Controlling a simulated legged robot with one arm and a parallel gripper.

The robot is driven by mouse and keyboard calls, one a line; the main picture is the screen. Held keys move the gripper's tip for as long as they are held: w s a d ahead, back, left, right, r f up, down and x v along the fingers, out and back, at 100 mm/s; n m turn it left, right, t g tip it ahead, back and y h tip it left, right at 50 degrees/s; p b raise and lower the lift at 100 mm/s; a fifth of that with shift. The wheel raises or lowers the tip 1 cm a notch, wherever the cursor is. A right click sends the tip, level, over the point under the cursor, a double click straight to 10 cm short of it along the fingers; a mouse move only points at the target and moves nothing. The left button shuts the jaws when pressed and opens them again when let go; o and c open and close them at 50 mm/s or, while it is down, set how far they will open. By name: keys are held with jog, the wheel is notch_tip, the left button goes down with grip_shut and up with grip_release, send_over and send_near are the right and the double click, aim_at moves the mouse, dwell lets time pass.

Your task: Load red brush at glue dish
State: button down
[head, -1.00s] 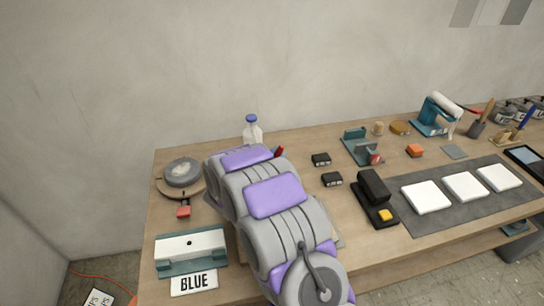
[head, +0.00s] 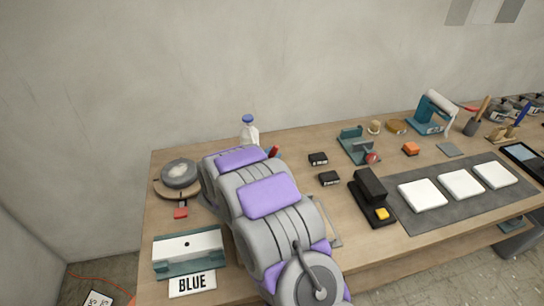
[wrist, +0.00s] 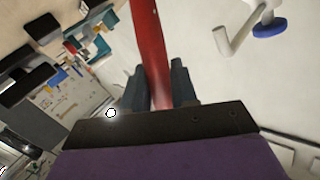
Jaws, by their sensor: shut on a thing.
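The red brush (wrist: 151,50) shows in the wrist view as a long red handle standing between my fingers; its bristles are not visible. My gripper (wrist: 160,85) is shut on this handle. In the head view my own arm hides the gripper, and only a small red piece (head: 275,151) shows beyond the arm. A round grey dish with whitish contents (head: 179,172), which looks like the glue dish, sits on a wooden base at the table's left end. My arm's far end is just right of this dish; the gap cannot be judged.
A blue-capped bottle (head: 249,132) stands behind my arm. A teal and white holder (head: 188,252) and a BLUE sign (head: 192,283) are at the front left. Black blocks (head: 318,159) and a grey mat with white tiles (head: 405,218) lie to the right.

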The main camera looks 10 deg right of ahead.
jog(key=shift+a+r+p, duration=0.35)
jog(key=shift+r, duration=0.25)
jog(key=shift+a+r+p, duration=0.35)
jog(key=shift+r, duration=0.25)
jog(key=shift+d+r+p, duration=0.3)
jog(key=shift+r+p, duration=0.15)
jog(key=shift+r, duration=0.15)
jog(key=shift+d+r+p, duration=0.3)
jog(key=shift+r+p, duration=0.1)
jog(key=shift+r, duration=0.2)
jog(key=shift+a+r+p, duration=0.1)
jog(key=shift+r+p, duration=0.55)
jog(key=shift+r, duration=0.2)
jog(key=shift+a, duration=0.35)
jog(key=shift+d, duration=0.35)
